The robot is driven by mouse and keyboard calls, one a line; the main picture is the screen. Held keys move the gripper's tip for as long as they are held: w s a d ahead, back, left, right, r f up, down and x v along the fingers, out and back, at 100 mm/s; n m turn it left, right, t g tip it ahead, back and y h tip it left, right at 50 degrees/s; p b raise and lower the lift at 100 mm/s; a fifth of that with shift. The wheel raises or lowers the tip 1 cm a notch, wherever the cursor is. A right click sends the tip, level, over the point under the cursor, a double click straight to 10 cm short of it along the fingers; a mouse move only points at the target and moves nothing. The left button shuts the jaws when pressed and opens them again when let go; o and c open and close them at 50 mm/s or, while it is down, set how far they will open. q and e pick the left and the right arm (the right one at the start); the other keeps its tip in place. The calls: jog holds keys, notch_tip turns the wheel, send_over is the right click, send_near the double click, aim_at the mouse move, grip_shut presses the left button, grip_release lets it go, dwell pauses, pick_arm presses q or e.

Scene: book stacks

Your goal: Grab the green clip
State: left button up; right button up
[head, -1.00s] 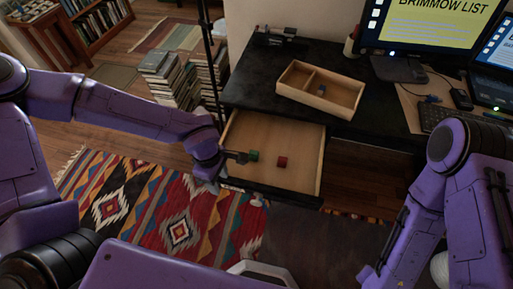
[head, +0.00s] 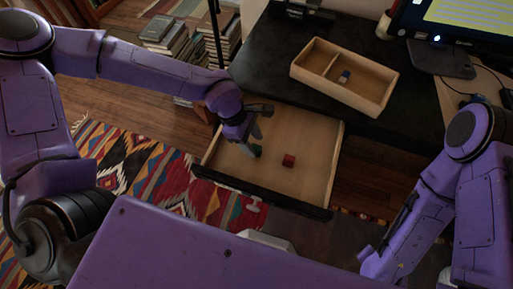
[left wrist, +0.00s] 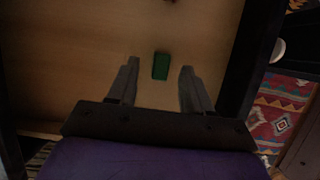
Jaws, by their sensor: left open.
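The green clip (head: 256,150) lies on the floor of the open drawer (head: 318,165). In the head view my left gripper (head: 255,128) is over the drawer and partly covers the clip. In the left wrist view the green clip (left wrist: 160,66) shows as a small dark green block, a little beyond the fingertips and between their lines.
A red block (head: 288,160) lies in the drawer to the right of the clip. A wooden tray (head: 345,98) with a small blue-grey item stands on the black desk (head: 262,75) above. The drawer's front panel (head: 262,194) is a raised edge.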

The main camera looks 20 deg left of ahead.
aim_at(255, 146)
pick_arm(q)
jog(key=x, duration=0.3)
jog(key=shift+d+f, duration=0.1)
jog(key=shift+f, duration=0.25)
grip_shut()
